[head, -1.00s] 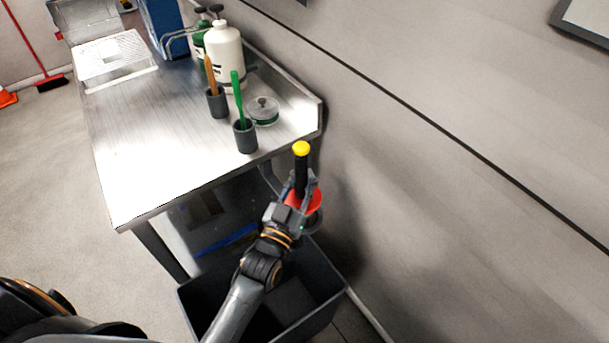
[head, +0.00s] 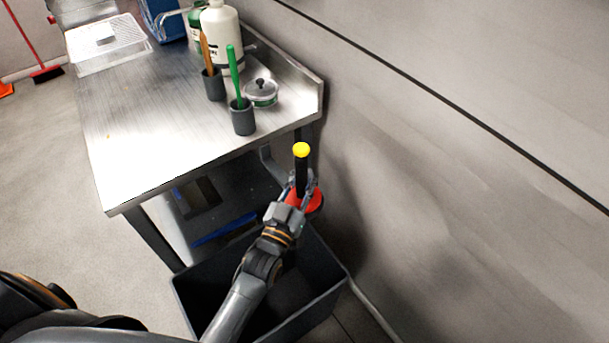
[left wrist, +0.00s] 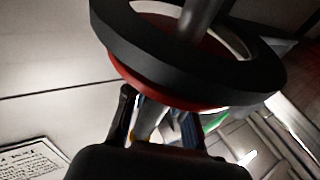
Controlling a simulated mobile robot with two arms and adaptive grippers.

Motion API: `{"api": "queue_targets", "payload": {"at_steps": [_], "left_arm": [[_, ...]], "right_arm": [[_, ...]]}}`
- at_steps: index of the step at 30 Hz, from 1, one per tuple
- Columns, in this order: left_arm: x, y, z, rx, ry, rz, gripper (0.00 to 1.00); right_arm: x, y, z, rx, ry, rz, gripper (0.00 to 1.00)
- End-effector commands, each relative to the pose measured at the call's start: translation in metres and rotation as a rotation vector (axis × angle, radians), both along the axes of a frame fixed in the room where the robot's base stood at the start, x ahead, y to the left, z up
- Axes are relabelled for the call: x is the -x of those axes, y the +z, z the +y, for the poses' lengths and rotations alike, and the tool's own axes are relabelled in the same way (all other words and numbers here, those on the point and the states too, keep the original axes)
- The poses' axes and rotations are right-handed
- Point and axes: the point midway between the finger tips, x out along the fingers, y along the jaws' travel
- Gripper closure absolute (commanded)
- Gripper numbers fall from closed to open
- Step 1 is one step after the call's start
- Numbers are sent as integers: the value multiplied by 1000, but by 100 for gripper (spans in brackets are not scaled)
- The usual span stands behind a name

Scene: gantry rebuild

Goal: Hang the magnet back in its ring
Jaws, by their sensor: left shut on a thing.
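The magnet has a yellow knob, a black upright handle (head: 301,175) and a red disc (head: 315,203) at its lower end. My left gripper (head: 302,187) is shut on the handle just above the disc, holding it upright in the air beyond the table's near right end. In the left wrist view, a black ring-shaped part with a red rim (left wrist: 175,92) fills the top, with a grey rod through it. A grey bracket (head: 267,165), perhaps part of the ring holder, shows below the table end, left of the handle. No separate ring is clear. My right gripper is out of view.
An open dark grey bin (head: 324,259) stands below my left gripper. The steel table (head: 150,135) carries two dark cups with brushes, a lidded glass dish (head: 261,93) and a white bottle (head: 222,35). The wall (head: 430,150) is close on the right.

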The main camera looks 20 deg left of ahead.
Motion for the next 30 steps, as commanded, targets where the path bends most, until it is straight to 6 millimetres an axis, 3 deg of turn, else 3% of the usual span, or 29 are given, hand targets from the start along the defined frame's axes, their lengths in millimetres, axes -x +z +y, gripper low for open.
{"api": "queue_targets", "payload": {"at_steps": [30], "left_arm": [[0,-8,0,0,0,-4,100]], "right_arm": [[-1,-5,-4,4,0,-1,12]]}}
